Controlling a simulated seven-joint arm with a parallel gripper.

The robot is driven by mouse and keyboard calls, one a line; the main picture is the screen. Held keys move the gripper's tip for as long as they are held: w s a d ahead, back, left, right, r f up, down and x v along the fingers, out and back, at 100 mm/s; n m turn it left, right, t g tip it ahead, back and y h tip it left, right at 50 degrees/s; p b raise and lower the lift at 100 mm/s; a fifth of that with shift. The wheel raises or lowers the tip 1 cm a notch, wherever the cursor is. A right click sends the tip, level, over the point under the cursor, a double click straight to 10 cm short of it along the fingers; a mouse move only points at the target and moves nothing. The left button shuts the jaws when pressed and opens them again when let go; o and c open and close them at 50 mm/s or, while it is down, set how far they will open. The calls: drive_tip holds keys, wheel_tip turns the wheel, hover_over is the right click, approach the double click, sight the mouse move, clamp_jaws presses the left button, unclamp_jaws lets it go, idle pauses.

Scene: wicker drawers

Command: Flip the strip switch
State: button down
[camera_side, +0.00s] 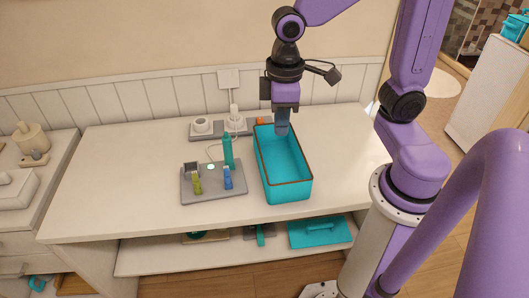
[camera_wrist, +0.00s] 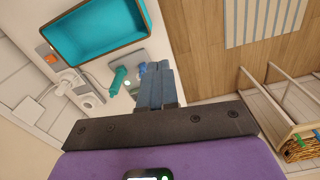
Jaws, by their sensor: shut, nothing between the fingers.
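A grey power strip (camera_side: 219,133) lies along the back of the white table, near the wall. Its orange switch (camera_side: 260,121) is at the right end, partly behind the turquoise bin. In the wrist view the strip is at the left, with the orange switch (camera_wrist: 50,59) at its upper end. Which way the switch is set is too small to tell. My gripper (camera_side: 282,129) is shut and empty, pointing down over the far end of the bin, to the right of the switch. Its closed fingers (camera_wrist: 160,84) show in the middle of the wrist view.
The turquoise bin (camera_side: 284,189) with a brown rim stands right beside the switch end. White plugs (camera_side: 235,122) sit on the strip. A grey tray (camera_side: 212,195) holds green, blue and teal items. A wall outlet (camera_side: 228,78) is behind. The table's left part is clear.

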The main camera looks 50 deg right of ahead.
drive_tip(key=s+d+n, duration=0.3)
drive_tip(key=s+n, duration=0.2)
drive_tip(key=s, duration=0.6)
drive_tip(key=w+a+m, duration=0.3)
drive_tip(key=w+m, duration=0.4)
drive_tip(key=w, duration=0.9)
drive_tip(key=w+d+f+m+g, duration=0.15)
drive_tip(key=w+d+m, duration=0.35)
drive_tip(key=w, duration=0.7)
drive_tip(key=m+y, duration=0.1)
drive_tip(key=m, duration=0.9)
hover_over(261, 121)
drive_tip(key=w+d, duration=0.2)
wheel_tip(261, 121, down, 11)
drive_tip(key=f, duration=0.4)
drive_tip(key=s+a+f, duration=0.1)
drive_tip(key=f, duration=0.8)
drive_tip(key=shift+s+a+f, duration=0.1)
drive_tip(key=shift+s+a, duration=0.2)
drive_tip(key=shift+s, duration=0.05)
